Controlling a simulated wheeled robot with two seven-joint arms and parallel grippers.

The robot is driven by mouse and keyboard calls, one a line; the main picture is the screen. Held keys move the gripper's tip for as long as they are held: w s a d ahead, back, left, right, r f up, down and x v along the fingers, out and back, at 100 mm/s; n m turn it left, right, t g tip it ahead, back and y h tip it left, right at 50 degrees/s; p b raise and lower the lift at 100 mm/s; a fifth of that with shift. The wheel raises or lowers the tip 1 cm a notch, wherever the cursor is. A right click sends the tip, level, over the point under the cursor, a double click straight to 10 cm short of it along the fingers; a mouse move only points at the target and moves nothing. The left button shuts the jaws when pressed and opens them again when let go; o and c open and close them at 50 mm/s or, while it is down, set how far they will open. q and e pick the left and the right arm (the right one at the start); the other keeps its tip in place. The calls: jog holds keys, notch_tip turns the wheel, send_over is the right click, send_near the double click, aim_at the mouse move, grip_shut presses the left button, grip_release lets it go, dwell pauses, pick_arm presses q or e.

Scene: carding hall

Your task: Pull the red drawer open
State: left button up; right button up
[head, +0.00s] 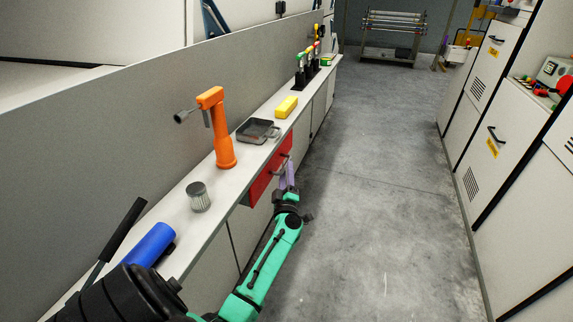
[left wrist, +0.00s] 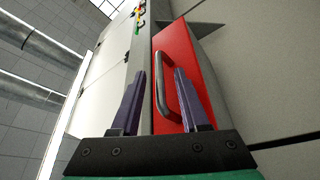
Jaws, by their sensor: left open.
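The red drawer (head: 262,184) is set in the bench front, below the bench top. It also shows in the left wrist view (left wrist: 185,55), with a grey bar handle (left wrist: 161,85) on its face. A dark triangular patch lies beside the drawer there; I cannot tell how far the drawer stands out. My left gripper (head: 287,172) is at the drawer's front, with purple fingers open. In the left wrist view the handle shows between the fingertips (left wrist: 160,74); contact cannot be told. My right gripper is not in view.
The bench top holds an orange crank stand (head: 224,150), a ribbed metal cylinder (head: 199,197), a dark tray (head: 252,132), a yellow block (head: 287,107) and a blue roller (head: 150,244). White cabinets (head: 490,130) line the right. The grey floor (head: 375,170) between is clear.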

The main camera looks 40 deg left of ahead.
pick_arm(q)
jog(key=x, duration=0.4)
jog(key=shift+c, duration=0.3)
grip_shut()
jog(key=shift+d+f, duration=0.1)
jog(key=shift+d, duration=0.05)
dwell(0.9)
